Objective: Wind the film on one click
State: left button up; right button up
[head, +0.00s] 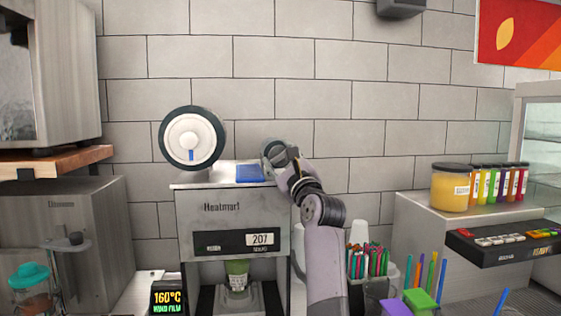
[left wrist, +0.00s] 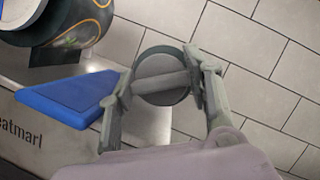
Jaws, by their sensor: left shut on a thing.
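The cup sealer (head: 225,213) stands against the tiled wall. A white film reel (head: 192,139) with a dark rim and a blue mark at its lower middle sits at its top left. My left gripper (left wrist: 160,84) is shut on this knob, one finger on each side. In the head view the left gripper (head: 280,153) hides most of the knob.
A blue flat piece (head: 250,173) lies on the sealer's top close beside my left gripper. Cups with straws (head: 370,264) stand to the right of my arm. Jars and tubes (head: 452,187) stand farther right.

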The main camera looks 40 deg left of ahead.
pick_arm(q)
jog(key=shift+r+m+t+p, duration=0.25)
jog(key=shift+m+t+p, duration=0.1)
jog(key=shift+m, duration=0.45)
jog(key=m+t+h+p, duration=0.1)
jog(key=m+p, duration=0.2)
jog(key=m, duration=0.1)
jog(key=m+t+h+p, duration=0.1)
jog(key=m+t+p, duration=0.1)
jog(key=m+p, duration=0.2)
jog(key=m+t+h+p, duration=0.1)
jog(key=m+t+p, duration=0.1)
jog(key=m+p, duration=0.1)
jog(key=shift+s+r+m+p, duration=0.1)
jog(key=shift+r+m+p, duration=0.15)
jog(key=shift+m+p, duration=0.2)
jog(key=shift+f+m+t+h+p, duration=0.1)
jog(key=shift+m+t+h+p, duration=0.4)
jog(key=shift+m, duration=0.55)
jog(key=shift+f+m+t+h, duration=0.15)
jog(key=shift+m+t+h, duration=0.35)
jog(key=shift+m, duration=0.9)
jog(key=o, duration=0.7)
jog(key=shift+o, duration=0.9)
jog(key=shift+f, duration=0.1)
